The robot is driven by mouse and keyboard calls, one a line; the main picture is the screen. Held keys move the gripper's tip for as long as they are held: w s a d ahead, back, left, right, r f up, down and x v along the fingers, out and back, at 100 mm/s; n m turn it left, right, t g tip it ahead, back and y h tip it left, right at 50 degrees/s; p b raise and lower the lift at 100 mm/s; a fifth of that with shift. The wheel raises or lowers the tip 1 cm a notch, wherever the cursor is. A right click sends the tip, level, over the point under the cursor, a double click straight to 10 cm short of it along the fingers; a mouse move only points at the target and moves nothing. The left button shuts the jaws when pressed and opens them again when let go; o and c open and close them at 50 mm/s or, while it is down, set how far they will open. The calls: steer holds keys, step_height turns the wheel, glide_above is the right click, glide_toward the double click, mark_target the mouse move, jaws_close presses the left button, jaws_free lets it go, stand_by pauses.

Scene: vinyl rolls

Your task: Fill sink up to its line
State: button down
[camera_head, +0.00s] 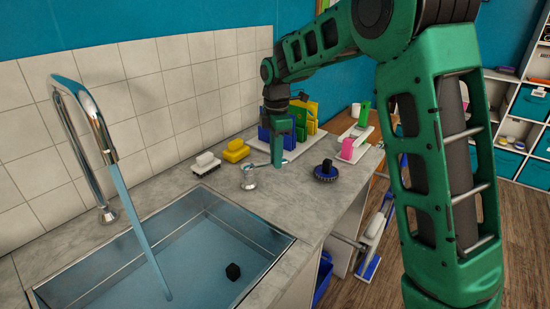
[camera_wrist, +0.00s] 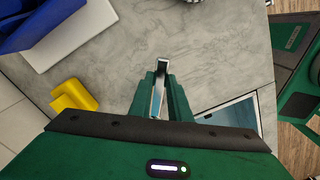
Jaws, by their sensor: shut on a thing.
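The sink (camera_head: 262,244) is at the lower left of the head view. A chrome faucet (camera_head: 97,125) arches over it, and a stream of water (camera_head: 141,228) runs down into the sink. Bluish water (camera_head: 195,262) stands in the basin. A small black block (camera_head: 233,272) shows in the water; I cannot tell if it floats. I cannot clearly make out the fill line. A chrome tap lever (camera_head: 250,180) stands on the counter right of the sink. My gripper (camera_head: 277,162) is shut on this lever, which also shows between the fingers in the wrist view (camera_wrist: 162,69).
A white brush (camera_head: 206,163) and yellow brush (camera_head: 236,150) stand by the tiled wall. Blue, green and yellow items (camera_head: 300,118) stand behind my gripper. A round dark-blue brush (camera_head: 326,171) and a pink item (camera_head: 347,148) are to the right. The front counter is clear.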

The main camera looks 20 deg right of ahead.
steer(key=c, duration=1.6)
jaws_free()
steer(key=shift+c, duration=0.2)
steer(key=shift+r, duration=0.1)
step_height(320, 180, up, 11)
steer(key=shift+w+f, duration=0.15)
steer(key=shift+f, duration=0.05)
